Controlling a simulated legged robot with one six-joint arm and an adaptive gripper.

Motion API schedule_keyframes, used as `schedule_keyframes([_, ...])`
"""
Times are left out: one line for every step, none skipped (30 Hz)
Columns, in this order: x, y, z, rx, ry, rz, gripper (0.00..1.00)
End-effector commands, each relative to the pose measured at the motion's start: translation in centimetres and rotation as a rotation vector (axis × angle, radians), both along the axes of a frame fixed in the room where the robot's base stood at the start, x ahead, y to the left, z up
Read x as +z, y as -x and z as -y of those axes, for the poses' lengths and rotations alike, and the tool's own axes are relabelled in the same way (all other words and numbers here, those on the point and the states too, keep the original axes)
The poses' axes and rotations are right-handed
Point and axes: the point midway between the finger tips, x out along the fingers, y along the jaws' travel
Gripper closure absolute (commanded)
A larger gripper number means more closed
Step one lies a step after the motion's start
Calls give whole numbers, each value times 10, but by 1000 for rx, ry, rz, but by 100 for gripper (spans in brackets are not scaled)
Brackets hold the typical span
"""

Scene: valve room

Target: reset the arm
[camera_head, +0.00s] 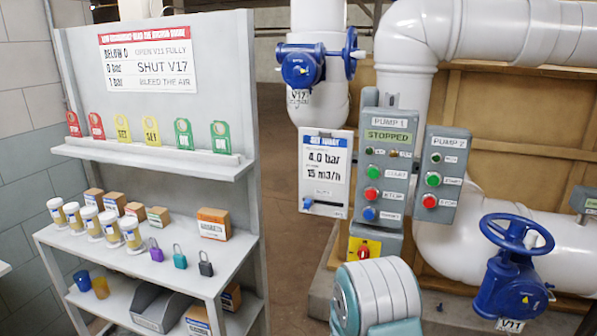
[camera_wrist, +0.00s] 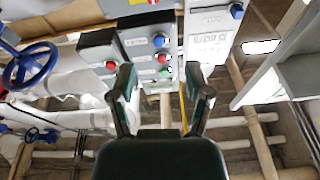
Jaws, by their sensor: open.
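My gripper (camera_wrist: 160,82) shows at the lower middle of the wrist view, with its two dark fingers spread apart and nothing between them. Behind the fingers in that view, the pump control boxes (camera_wrist: 150,42) appear upside down. In the head view a rounded grey and teal link of my arm (camera_head: 378,295) stands at the bottom, right of the middle. My gripper is not visible in the head view.
A shelf rack (camera_head: 150,160) with tags, jars, boxes and padlocks stands at left. The pump 1 panel (camera_head: 386,165) and pump 2 panel (camera_head: 440,180) are ahead. A blue valve wheel (camera_head: 516,235) is at right. Bare floor (camera_head: 285,200) lies between rack and panels.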

Motion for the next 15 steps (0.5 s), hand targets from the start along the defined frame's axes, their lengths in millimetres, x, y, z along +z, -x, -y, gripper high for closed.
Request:
schedule_keyframes([9, -3, 0, 7, -14, -14, 36])
schedule_keyframes([12, -4, 1, 11, -24, -28, 36])
schedule_keyframes([18, -7, 1, 20, -36, -48, 36])
schedule_keyframes([22, -8, 0, 27, -46, -63, 36])
schedule_keyframes([27, -10, 0, 36, -57, -80, 36])
schedule_keyframes([35, -12, 0, 47, -72, -105, 36])
schedule_keyframes([41, -13, 0, 56, -85, -127, 36])
schedule_keyframes([48, -13, 0, 67, -96, -149, 36])
schedule_keyframes([56, -13, -1, 82, -112, -180, 36])
schedule_keyframes([63, -13, -1, 93, -123, -205, 36])
schedule_keyframes([69, -12, -1, 105, -133, -228, 36])
schedule_keyframes([76, -10, -2, 120, -145, -261, 36])
schedule_keyframes([82, -8, -3, 131, -153, -285, 36])
schedule_keyframes([88, -6, -4, 143, -161, -310, 36])
schedule_keyframes([95, -2, -5, 159, -170, -343, 36])
